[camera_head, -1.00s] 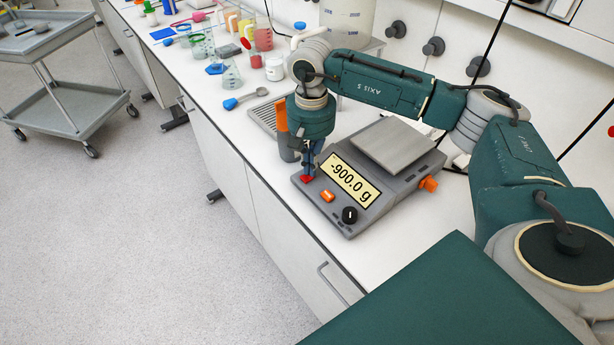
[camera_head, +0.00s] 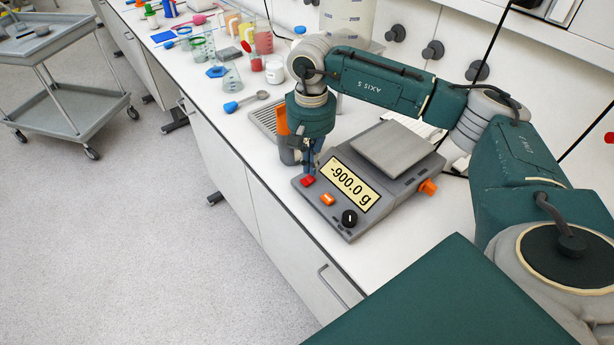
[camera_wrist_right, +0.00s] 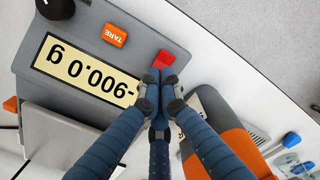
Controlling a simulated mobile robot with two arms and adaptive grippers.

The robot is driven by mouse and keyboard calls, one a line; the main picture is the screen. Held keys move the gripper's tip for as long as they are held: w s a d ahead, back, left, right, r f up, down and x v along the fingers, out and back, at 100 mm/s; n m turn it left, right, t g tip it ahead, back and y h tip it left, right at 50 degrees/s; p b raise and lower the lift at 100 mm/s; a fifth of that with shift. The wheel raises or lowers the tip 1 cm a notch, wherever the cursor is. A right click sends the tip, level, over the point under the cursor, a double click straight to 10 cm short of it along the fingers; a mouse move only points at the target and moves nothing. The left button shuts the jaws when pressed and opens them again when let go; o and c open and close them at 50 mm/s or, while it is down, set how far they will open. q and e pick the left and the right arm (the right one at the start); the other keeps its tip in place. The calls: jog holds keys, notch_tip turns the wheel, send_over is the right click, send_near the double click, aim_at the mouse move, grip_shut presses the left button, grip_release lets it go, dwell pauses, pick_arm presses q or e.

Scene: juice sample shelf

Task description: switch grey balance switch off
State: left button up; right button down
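The grey balance (camera_head: 345,222) stands on the white bench, its display lit and reading -900.0 g. A red switch (camera_head: 307,181) sits at the left corner of its front panel; it also shows in the right wrist view (camera_wrist_right: 165,58). Beside it are an orange TARE button (camera_head: 327,198) and a black knob (camera_head: 349,217). My right gripper (camera_head: 309,170) points down just behind the red switch. In the right wrist view its blue fingers (camera_wrist_right: 160,80) are drawn together with nothing between them, and partly cover the switch. Contact cannot be told. My left gripper is not in view.
An orange-handled grey object (camera_head: 284,140) stands close behind my right gripper. A blue spoon (camera_head: 245,101), flasks and cups lie farther along the bench. An orange part (camera_head: 428,186) juts from the balance's right side. A grey cart (camera_head: 75,100) stands on the floor.

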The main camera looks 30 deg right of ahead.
jog(key=shift+r+p, duration=1.1)
jog(key=shift+r, duration=1.25)
jog(key=shift+f, duration=0.1)
